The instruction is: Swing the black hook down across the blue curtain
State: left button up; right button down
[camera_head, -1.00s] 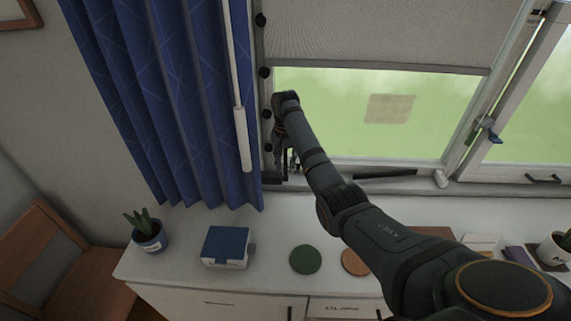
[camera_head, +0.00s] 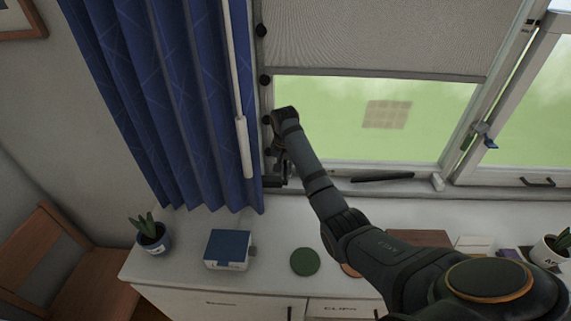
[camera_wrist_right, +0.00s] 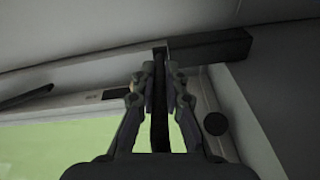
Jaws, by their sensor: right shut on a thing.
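The blue curtain (camera_head: 165,105) hangs in folds left of the window in the head view. The black hook (camera_head: 271,182) shows small and dark by the curtain's lower right edge, partly hidden by my right gripper (camera_head: 283,168). In the right wrist view, the hook (camera_wrist_right: 210,47) is a dark square bar with a thin strip running down between the fingers. My right gripper (camera_wrist_right: 158,82) is shut on that strip. I cannot tell whether the hook touches the curtain. My left gripper is out of view.
A white wand (camera_head: 240,130) hangs before the curtain. Black round knobs (camera_head: 265,80) line the window frame. Below, a white cabinet top (camera_head: 190,220) carries a potted plant (camera_head: 150,236), a blue-topped box (camera_head: 228,247) and a green disc (camera_head: 305,262). A black handle (camera_head: 382,177) lies along the sill.

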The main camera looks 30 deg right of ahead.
aim_at(285, 181)
jog(key=shift+s+a+r+t+p, duration=0.2)
jog(key=shift+s+t+p, duration=0.1)
jog(key=shift+p, duration=0.15)
jog(key=shift+s+a+f+t+h+p, duration=0.25)
jog(key=shift+s+t+h+p, duration=0.1)
jog(key=shift+t+h+p, duration=0.2)
jog(key=shift+s+a+f+t+h, duration=0.15)
jog(key=shift+s+f+t+h, duration=0.15)
jog(key=shift+t, duration=0.25)
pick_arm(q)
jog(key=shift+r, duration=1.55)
pick_arm(e)
jog(key=shift+s+a+f+t+h, duration=0.15)
jog(key=shift+s+a+t+h, duration=0.1)
jog(key=shift+t+h, duration=0.45)
jog(key=c, duration=1.4)
grip_release()
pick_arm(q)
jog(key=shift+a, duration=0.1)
pick_arm(e)
jog(key=shift+s, duration=0.1)
jog(key=v, duration=1.2)
jog(key=shift+s+d, duration=0.1)
jog(key=shift+d, duration=0.1)
